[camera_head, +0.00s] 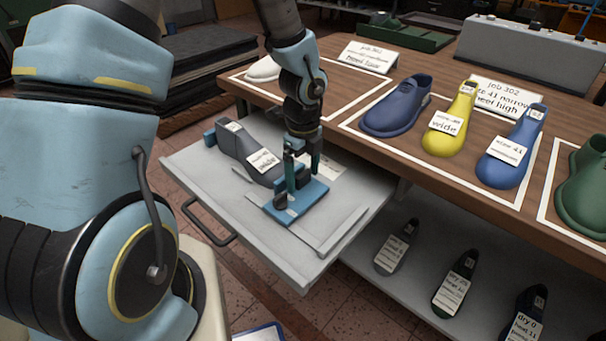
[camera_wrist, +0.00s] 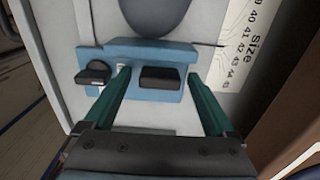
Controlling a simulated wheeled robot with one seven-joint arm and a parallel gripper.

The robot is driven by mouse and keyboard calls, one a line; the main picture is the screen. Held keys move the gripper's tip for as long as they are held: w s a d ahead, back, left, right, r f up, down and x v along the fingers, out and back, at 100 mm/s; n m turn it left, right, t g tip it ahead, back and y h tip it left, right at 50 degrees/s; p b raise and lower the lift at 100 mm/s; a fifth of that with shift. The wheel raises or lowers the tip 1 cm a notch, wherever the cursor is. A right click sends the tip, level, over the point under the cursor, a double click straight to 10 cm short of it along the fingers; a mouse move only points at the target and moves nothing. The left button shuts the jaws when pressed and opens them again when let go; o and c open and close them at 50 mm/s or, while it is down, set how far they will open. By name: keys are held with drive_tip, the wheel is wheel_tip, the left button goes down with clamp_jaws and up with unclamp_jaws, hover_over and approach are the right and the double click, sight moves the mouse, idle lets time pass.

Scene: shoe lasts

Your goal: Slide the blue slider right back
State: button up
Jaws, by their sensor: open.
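The blue slider (camera_head: 283,212) is a flat plate with an upright wall, on a grey measuring board in the pulled-out drawer. In the wrist view the slider (camera_wrist: 135,98) carries a black block (camera_wrist: 161,77) and a smaller black knob (camera_wrist: 94,73) to its left. A grey shoe last (camera_head: 240,145) lies along the board; its rounded end (camera_wrist: 156,14) is close to the slider's wall, and I cannot tell if they touch. My gripper (camera_head: 303,178) is over the slider, open, its green fingers (camera_wrist: 157,76) on either side of the black block, with gaps visible.
A size scale (camera_wrist: 248,45) runs along the board's right side. The drawer (camera_head: 340,215) sits below a wooden bench (camera_head: 400,150) holding several lasts and cards. More lasts lie on a lower shelf (camera_head: 365,265).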

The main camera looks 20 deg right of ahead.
drive_tip(key=shift+c, duration=0.3)
clamp_jaws()
idle(0.6)
